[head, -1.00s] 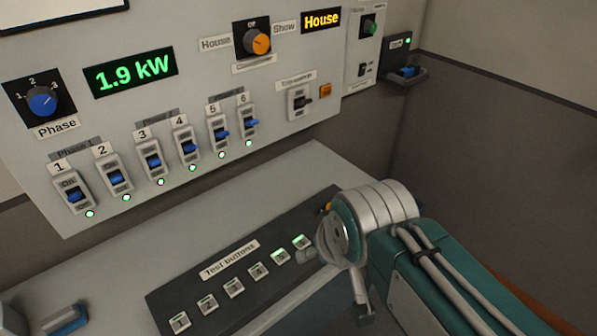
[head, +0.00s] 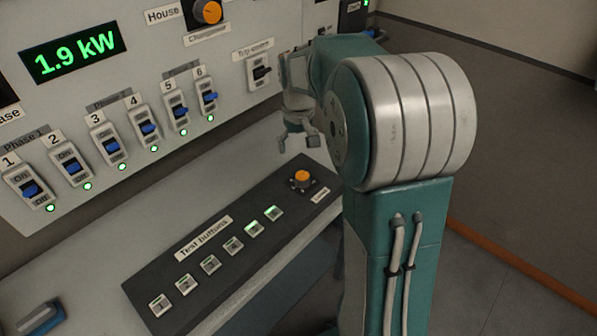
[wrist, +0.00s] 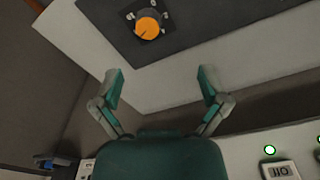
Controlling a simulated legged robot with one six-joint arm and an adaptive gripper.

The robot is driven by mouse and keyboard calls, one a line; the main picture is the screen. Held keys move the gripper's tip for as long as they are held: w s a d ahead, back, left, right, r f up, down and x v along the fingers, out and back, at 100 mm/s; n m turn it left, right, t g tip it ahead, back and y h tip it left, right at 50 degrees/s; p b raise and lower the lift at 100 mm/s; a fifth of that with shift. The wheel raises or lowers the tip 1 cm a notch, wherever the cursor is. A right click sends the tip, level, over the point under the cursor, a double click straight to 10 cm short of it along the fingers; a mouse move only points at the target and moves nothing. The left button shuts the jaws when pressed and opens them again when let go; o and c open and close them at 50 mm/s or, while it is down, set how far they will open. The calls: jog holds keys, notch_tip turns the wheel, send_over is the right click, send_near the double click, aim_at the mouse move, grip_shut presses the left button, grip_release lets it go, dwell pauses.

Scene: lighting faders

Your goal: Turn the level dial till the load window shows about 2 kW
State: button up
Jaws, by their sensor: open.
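The load window (head: 70,53) reads 1.9 kW in green on the upright panel. An orange dial (head: 302,177) with a small, hard-to-read label sits at the right end of the dark test-button panel; I take it as the level dial. It also shows at the top of the wrist view (wrist: 148,27), with a dark pointer mark and small scale marks around it. My gripper (head: 298,140) is above the dial and apart from it, by the upright panel. In the wrist view its two fingers (wrist: 160,74) are spread wide with nothing between them.
Numbered breaker switches (head: 148,129) with lit green lamps line the upright panel; a trip switch (head: 261,73) is close beside my gripper. Another orange knob (head: 208,11) is higher up. Test buttons (head: 209,264) run left of the dial. The dark panel around the dial is clear.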

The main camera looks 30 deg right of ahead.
aim_at(302, 175)
jog(key=shift+g, duration=0.3)
jog(key=f, duration=0.4)
jog(key=w+d+f, duration=0.1)
jog(key=f, duration=0.4)
jog(key=w+d+f, duration=0.1)
jog(key=f, duration=0.4)
jog(key=shift+w+d+f, duration=0.1)
jog(key=shift+w+d, duration=0.05)
jog(key=shift+d, duration=0.1)
jog(key=c, duration=1.2)
